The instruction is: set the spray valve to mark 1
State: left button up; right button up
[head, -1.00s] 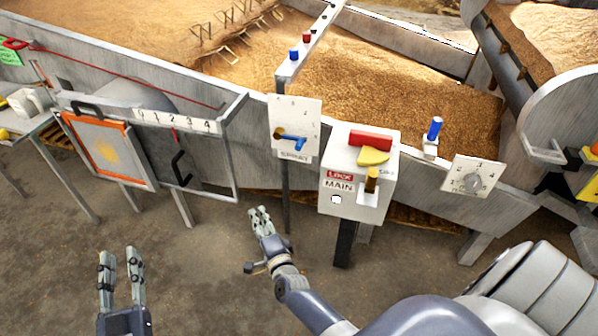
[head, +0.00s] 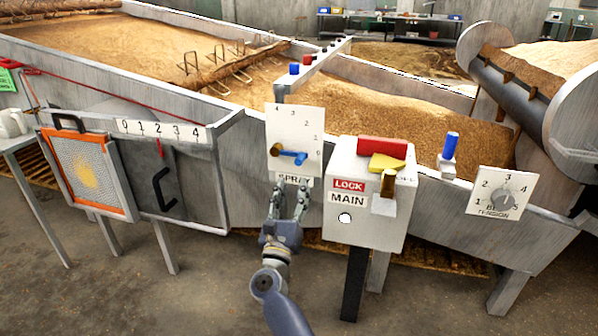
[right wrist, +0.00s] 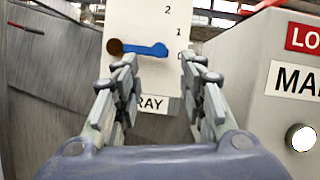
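The spray valve is a blue lever (head: 292,156) with a brown pivot on a white dial plate (head: 294,122) marked with numbers, above a "SPRAY" label. The lever points right and slightly down, its tip near the lowest mark, 0. In the right wrist view the blue lever (right wrist: 148,50) lies nearly level, its tip between marks 1 and 0. My right gripper (head: 289,188) is just below the plate, pointing up at it. In the right wrist view its fingers (right wrist: 157,80) are apart, with nothing between them, one on each side of the label. My left gripper is out of view.
The white LOCK MAIN box (head: 345,220), with a red block and yellow piece on top, stands close on the right. A 0–4 scale (head: 165,130) and black handle are to the left. A belt tension dial (head: 503,195) is farther right.

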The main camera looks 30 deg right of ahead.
aim_at(299, 165)
jog(key=b+x, duration=0.1)
jog(key=x, duration=0.8)
jog(key=shift+w+d+r+b, duration=0.1)
jog(key=shift+b, duration=0.25)
jog(key=shift+c, duration=0.3)
grip_shut()
